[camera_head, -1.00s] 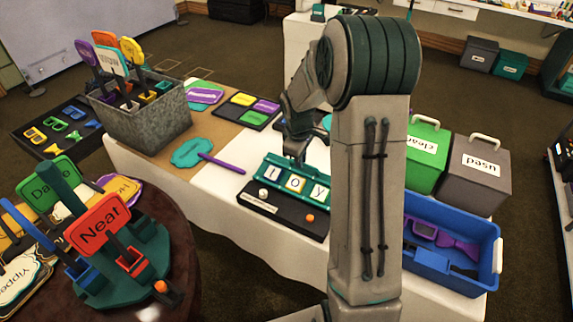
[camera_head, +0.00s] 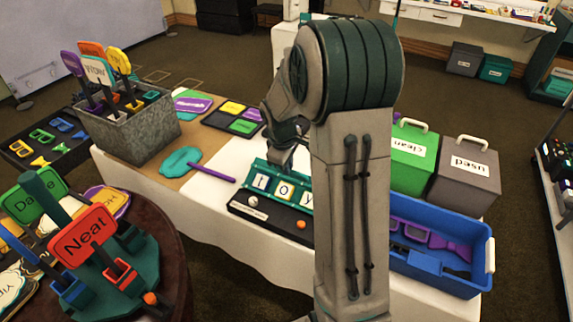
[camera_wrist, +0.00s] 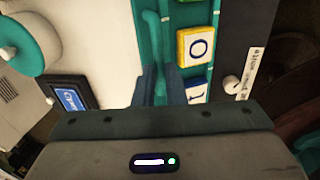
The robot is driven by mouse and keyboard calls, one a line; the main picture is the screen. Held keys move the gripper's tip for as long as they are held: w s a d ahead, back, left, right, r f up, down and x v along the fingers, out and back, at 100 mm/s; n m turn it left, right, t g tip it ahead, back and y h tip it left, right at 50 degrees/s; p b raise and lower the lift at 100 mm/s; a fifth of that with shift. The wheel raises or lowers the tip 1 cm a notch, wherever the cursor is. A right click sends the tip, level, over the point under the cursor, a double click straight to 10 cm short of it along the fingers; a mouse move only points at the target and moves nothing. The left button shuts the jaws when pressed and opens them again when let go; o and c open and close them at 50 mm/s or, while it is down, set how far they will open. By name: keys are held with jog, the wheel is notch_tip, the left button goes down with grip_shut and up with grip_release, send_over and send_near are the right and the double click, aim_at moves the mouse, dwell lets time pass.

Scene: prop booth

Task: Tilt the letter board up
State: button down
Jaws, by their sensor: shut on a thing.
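The letter board (camera_head: 250,178) is a teal rack on a black base (camera_head: 240,206), holding square letter tiles that show I, O and Y. It leans back from the base's front strip; its exact angle is hard to tell. The board also shows in the wrist view (camera_wrist: 192,13), with the O and I tiles facing the camera. My gripper (camera_head: 279,166) is at the board's back upper edge. In the wrist view its fingers (camera_wrist: 160,72) close on a slim teal bar (camera_wrist: 153,35) along the board's edge. My arm hides the board's right end.
A white ball (camera_head: 253,201) and an orange ball (camera_head: 301,224) sit on the base's front strip. A teal paddle (camera_head: 182,160) lies left of the board. A blue tub (camera_head: 430,278) and lidded boxes stand right, beyond my arm. A round table (camera_head: 180,270) with signs is at front left.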

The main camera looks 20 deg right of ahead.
jog(key=shift+s+a+f, duration=0.15)
jog(key=shift+s+f, duration=0.1)
jog(key=c, duration=1.5)
grip_release()
jog(key=shift+r, duration=0.1)
jog(key=shift+r, duration=0.55)
jog(key=v, duration=1.2)
jog(key=shift+r, duration=0.35)
jog(key=shift+a, duration=0.1)
